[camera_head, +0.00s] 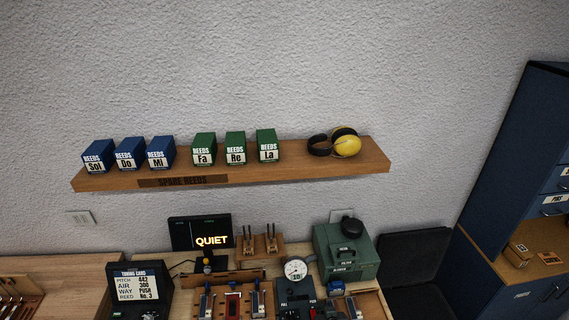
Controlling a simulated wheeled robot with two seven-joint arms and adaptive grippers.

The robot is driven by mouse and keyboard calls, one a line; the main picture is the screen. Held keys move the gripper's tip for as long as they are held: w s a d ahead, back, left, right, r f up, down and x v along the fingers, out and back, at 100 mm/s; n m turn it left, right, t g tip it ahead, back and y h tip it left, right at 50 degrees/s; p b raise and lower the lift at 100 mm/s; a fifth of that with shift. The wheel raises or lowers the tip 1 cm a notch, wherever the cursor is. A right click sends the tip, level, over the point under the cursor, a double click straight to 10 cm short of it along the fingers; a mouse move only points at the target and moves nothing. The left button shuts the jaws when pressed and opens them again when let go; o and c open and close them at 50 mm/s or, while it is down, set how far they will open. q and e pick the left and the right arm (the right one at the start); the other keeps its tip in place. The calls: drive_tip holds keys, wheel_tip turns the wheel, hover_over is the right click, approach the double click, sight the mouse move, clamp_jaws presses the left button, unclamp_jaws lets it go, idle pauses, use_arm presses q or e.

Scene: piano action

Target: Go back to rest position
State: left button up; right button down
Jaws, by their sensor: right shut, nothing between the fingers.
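My right gripper is hard to pick out among the small dark parts at the bottom edge of the head view. It is shut with nothing held. My left gripper does not show. The workbench (95,268) runs along the bottom of the view, and its near part is cut off. A wooden rack (228,278) with upright pieces and a dark device (294,291) with a round gauge (295,269) stand on it. A black screen (200,232) behind them reads QUIET.
A wall shelf (290,164) holds blue and green reed boxes (203,149) and yellow ear defenders (346,143). A green case (346,254) and a tuning card stand (139,289) are on the bench. A dark chair (415,260) and a blue cabinet (505,165) are at right.

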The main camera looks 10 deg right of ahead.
drive_tip(key=s+d+f+g, duration=0.35)
drive_tip(key=s+d, duration=0.45)
drive_tip(key=s, duration=0.6)
drive_tip(key=s+d+f+g, duration=0.35)
drive_tip(key=s+d, duration=0.55)
drive_tip(key=s, duration=0.4)
wheel_tip(320, 180, down, 36)
drive_tip(key=s+a+b, duration=0.1)
drive_tip(key=b, duration=0.7)
drive_tip(key=s+f+g+b, duration=0.1)
drive_tip(key=s+f+b, duration=0.2)
drive_tip(key=s+f, duration=0.7)
drive_tip(key=s+f+n+g+b, duration=0.1)
drive_tip(key=s+f+b, duration=0.3)
drive_tip(key=s+f, duration=0.7)
wheel_tip(320, 180, down, 7)
drive_tip(key=shift+a+r, duration=0.1)
drive_tip(key=shift+a, duration=0.05)
